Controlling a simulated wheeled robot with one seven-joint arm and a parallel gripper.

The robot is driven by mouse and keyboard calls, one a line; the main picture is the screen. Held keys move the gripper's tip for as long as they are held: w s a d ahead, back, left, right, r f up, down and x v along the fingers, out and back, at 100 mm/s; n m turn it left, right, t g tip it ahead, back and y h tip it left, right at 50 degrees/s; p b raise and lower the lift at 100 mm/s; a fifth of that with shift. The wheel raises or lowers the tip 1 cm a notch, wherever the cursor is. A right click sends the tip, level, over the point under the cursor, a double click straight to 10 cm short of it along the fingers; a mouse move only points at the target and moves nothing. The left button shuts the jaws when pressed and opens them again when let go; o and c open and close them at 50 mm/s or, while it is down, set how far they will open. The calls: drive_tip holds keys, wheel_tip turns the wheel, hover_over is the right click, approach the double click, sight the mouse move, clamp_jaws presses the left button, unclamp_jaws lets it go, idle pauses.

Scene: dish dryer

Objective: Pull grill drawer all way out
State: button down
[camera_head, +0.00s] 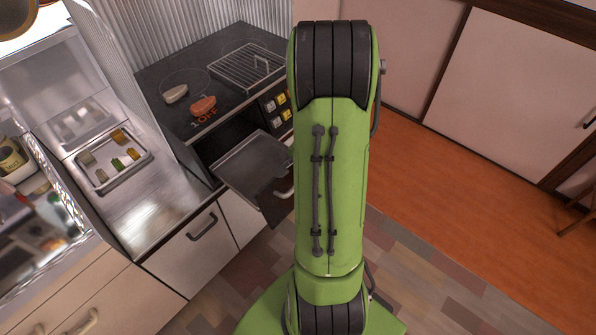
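The grill drawer (252,167) is a dark flat tray that sticks out of the opening in the front of the black stove (215,85). It is at least partly out; how much stays inside is hard to tell. A light curved handle (285,191) shows at its front edge, partly hidden behind my green arm. My gripper is not visible in the head view, so its place at the handle cannot be seen.
A metal tray (112,160) with small items sits on the steel counter left of the stove. White cabinets (205,250) stand below. The floor (440,185) at right is clear.

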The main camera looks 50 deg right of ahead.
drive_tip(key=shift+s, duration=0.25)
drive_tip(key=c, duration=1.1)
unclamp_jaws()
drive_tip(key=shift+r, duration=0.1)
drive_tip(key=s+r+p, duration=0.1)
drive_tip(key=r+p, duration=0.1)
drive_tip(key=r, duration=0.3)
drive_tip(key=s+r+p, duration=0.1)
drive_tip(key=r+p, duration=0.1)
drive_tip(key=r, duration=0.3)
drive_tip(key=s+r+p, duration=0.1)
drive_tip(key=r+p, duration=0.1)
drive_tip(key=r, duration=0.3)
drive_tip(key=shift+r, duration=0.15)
